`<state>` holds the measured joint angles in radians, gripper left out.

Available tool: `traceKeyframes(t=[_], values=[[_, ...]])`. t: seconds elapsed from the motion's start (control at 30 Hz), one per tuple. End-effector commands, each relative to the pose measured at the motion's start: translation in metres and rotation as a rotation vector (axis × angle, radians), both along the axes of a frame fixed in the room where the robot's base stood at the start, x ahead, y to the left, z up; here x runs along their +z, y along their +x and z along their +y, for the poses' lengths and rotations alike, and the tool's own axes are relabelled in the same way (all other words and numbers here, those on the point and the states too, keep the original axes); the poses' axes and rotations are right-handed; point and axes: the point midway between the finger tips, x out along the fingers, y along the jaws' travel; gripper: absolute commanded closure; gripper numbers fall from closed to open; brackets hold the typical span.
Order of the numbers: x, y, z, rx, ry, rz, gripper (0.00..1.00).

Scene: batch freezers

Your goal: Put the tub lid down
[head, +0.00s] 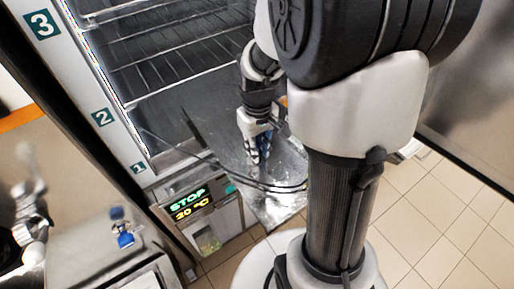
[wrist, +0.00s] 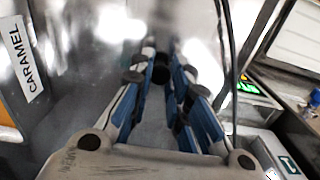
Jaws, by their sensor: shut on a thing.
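A white label reading CARAMEL (wrist: 23,58) shows at the left of the wrist view.
Wire shelves (head: 165,50) stand behind and above my gripper. The cabinet's left frame carries numbers 1, 2 and 3 (head: 42,24). A control display (head: 188,203) reads STOP and 20 °C. A machine with a blue knob (head: 123,232) stands at the left. Tiled floor (head: 440,230) is open at the right.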

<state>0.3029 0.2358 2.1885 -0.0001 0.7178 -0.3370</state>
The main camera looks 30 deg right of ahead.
Motion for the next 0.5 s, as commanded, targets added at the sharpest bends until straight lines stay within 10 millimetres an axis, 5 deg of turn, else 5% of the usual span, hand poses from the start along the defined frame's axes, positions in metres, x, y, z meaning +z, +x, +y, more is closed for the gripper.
traceKeyframes(t=[0.3, 0.33, 0.5], values=[[-0.0025, 0.0002, -0.0001, 0.0, 0.0, -0.001, 1.0], [-0.0027, 0.0002, -0.0001, 0.0, 0.0, -0.001, 0.83], [-0.0018, 0.0002, -0.0001, 0.0, 0.0, 0.0, 0.71]])
